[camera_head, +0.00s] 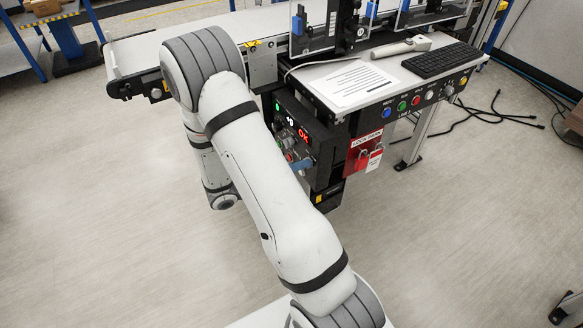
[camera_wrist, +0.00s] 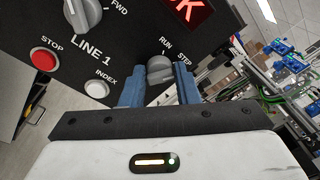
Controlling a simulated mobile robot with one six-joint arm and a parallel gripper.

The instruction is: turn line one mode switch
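The line 1 mode switch (camera_wrist: 160,69) is a grey knob on a black panel, with RUN and STEP lettered beside it in the wrist view. My gripper (camera_wrist: 160,78) has its two blue fingers apart, one on each side of this knob. I cannot tell whether the fingertips touch it, and the fingers partly hide its surroundings. Which mark the knob points to is not clear. In the head view the blue fingers (camera_head: 302,165) show at the front of the black control box (camera_head: 325,150); the knob is hidden there.
On the panel are a red STOP button (camera_wrist: 43,60), a white button (camera_wrist: 97,88) by INDEX, and a larger grey knob (camera_wrist: 83,14) by FWD. A red display (camera_wrist: 188,12) shows above. A red lock station (camera_head: 366,153) hangs right of the box. The shelf above holds a keyboard (camera_head: 441,60).

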